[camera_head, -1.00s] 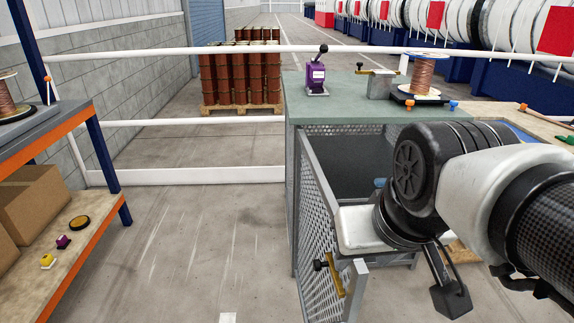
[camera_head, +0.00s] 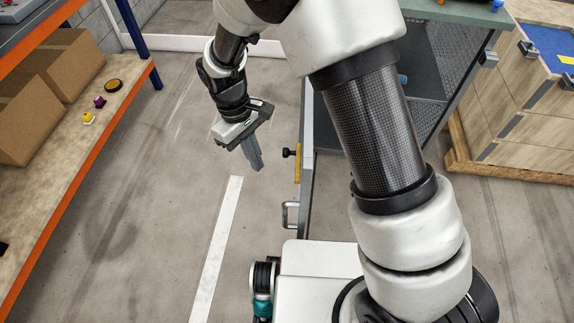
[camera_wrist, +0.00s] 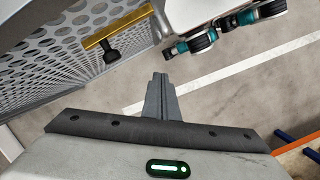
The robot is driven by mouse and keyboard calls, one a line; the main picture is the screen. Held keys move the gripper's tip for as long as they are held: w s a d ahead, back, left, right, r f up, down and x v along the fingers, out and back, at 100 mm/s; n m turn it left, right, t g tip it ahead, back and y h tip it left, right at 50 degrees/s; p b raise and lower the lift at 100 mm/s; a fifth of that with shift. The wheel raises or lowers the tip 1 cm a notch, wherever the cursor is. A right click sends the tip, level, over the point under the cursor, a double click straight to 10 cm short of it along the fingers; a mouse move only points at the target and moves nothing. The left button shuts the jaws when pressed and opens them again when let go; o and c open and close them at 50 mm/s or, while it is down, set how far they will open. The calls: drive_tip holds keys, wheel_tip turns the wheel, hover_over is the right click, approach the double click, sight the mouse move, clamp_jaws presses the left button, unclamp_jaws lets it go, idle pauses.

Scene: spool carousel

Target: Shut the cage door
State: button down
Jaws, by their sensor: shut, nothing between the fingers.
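The cage door (camera_head: 305,185) stands open, seen nearly edge-on in the head view, reaching from the cage toward my base. It carries a brass latch plate (camera_head: 297,165) with a black knob and, lower down, a grey pull handle (camera_head: 290,215). The wrist view shows the door's perforated panel (camera_wrist: 60,50) at the upper left, with the brass plate (camera_wrist: 118,27) and knob. My gripper (camera_head: 257,166) is shut and empty, pointing down to the left of the door, apart from it. Its closed fingers also show in the wrist view (camera_wrist: 160,85). The mesh cage (camera_head: 455,50) is partly hidden behind my arm.
An orange-edged shelf (camera_head: 95,140) with cardboard boxes stands at the left. A green-topped bench (camera_head: 450,12) is above the cage. A wooden crate (camera_head: 510,120) on a pallet stands at the right. Floor between shelf and door is clear, with a white stripe (camera_head: 218,240).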

drive_tip(key=s+d+f+b, duration=0.1)
drive_tip(key=s+d+f, duration=0.1)
drive_tip(key=f, duration=0.3)
drive_tip(key=s+d+f, duration=0.2)
drive_tip(key=d+f, duration=0.1)
drive_tip(key=f, duration=0.2)
drive_tip(key=shift+f+b, duration=0.35)
drive_tip(key=shift+f, duration=0.05)
drive_tip(key=shift+d, duration=0.1)
